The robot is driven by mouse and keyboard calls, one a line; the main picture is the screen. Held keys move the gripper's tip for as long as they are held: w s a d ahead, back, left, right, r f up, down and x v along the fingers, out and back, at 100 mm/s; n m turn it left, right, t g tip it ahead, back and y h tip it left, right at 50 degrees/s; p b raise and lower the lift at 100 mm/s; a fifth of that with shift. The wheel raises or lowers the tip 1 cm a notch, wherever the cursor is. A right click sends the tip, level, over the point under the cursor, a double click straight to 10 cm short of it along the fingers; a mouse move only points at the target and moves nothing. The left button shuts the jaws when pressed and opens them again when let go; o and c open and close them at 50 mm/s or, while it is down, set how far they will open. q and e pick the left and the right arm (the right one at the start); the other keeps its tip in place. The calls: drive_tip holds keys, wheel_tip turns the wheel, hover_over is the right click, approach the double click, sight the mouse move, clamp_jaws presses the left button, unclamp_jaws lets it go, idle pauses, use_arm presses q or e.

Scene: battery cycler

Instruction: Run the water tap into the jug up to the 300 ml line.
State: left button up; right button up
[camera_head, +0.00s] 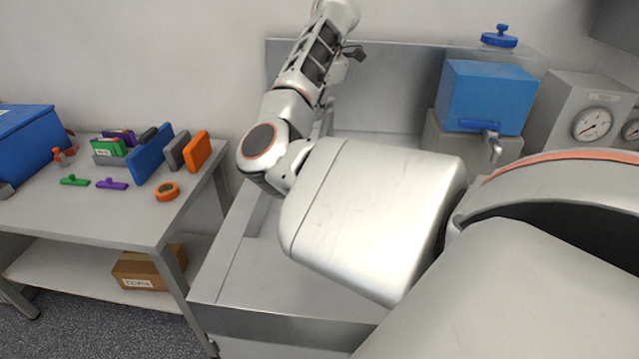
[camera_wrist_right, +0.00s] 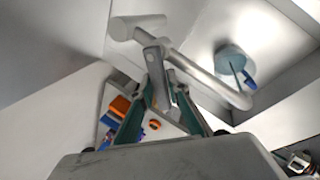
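The grey metal tap (camera_wrist_right: 230,95) shows in the right wrist view, with a curved spout and a lever (camera_wrist_right: 155,70). My right gripper (camera_wrist_right: 163,90) has its two green-padded fingers around the lever; I cannot tell whether they press on it. A round pale blue vessel with a darker blue part, apparently the jug (camera_wrist_right: 231,58), stands in the corner near the spout's end; its lines and water level cannot be read. In the head view my right gripper (camera_head: 352,55) is small at the top, and my arm hides much of the sink bench. My left gripper is out of view.
A side table (camera_head: 130,215) at left holds a blue bin (camera_head: 25,145) and several small coloured items.

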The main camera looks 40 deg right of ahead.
drive_tip(key=shift+w+f+m+h+b, duration=0.3)
drive_tip(key=shift+m+b, duration=0.4)
drive_tip(key=shift+b, duration=0.3)
drive_tip(key=shift+d+m, duration=0.1)
drive_tip(key=shift+m, duration=0.2)
drive_tip(key=shift+w+r+m+b, duration=0.2)
drive_tip(key=shift+m+b, duration=0.1)
drive_tip(key=shift+b, duration=0.2)
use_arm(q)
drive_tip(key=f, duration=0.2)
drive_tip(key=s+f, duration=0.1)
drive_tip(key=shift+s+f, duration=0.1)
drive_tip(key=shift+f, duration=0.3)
use_arm(e)
drive_tip(key=shift+r, duration=0.1)
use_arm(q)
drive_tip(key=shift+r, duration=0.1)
use_arm(e)
drive_tip(key=shift+s, duration=0.1)
idle(0.5)
